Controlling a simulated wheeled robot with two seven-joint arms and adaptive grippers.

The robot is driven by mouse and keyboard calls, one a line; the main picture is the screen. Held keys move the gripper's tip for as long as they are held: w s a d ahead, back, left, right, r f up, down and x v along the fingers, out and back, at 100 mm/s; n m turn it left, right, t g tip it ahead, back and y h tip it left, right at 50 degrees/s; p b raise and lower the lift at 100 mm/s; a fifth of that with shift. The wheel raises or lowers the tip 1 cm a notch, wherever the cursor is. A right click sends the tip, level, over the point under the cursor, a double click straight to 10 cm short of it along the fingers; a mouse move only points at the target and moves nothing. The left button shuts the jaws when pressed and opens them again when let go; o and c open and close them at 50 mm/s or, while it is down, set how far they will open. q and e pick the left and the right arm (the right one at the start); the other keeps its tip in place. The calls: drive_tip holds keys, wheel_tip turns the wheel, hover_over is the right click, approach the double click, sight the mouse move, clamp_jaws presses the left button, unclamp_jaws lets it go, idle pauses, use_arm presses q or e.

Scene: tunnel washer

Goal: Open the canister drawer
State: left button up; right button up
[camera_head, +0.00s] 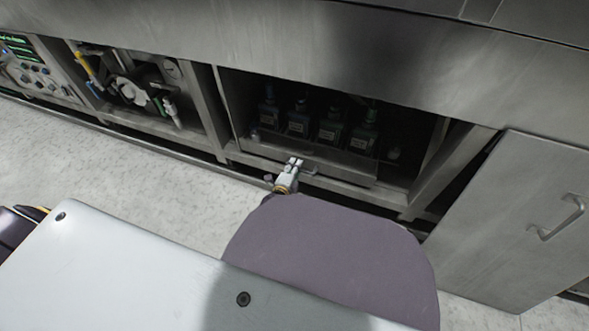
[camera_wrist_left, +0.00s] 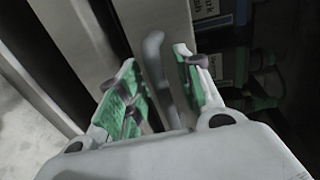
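The canister drawer (camera_head: 345,166) is a metal tray low in an open bay of the machine, with several dark bottles (camera_head: 331,125) with pale labels standing in it. A grey bar handle (camera_head: 309,171) is on its front. My left gripper (camera_head: 293,163) is at the drawer front, by the handle. In the left wrist view my left gripper (camera_wrist_left: 155,62) is open, its green-padded fingers apart, with the curved handle (camera_wrist_left: 155,50) showing between them. Gaps show beside the handle; whether either finger touches it, I cannot tell. My right gripper is not in view.
A cabinet door (camera_head: 515,220) with its own handle (camera_head: 557,220) stands to the right of the bay. To the left is a bay with valves and a gauge (camera_head: 135,90), then a control panel (camera_head: 35,70). The pale floor (camera_head: 130,185) in front is clear.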

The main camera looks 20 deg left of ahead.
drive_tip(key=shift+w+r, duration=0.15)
use_arm(q)
clamp_jaws()
drive_tip(key=shift+s, duration=0.15)
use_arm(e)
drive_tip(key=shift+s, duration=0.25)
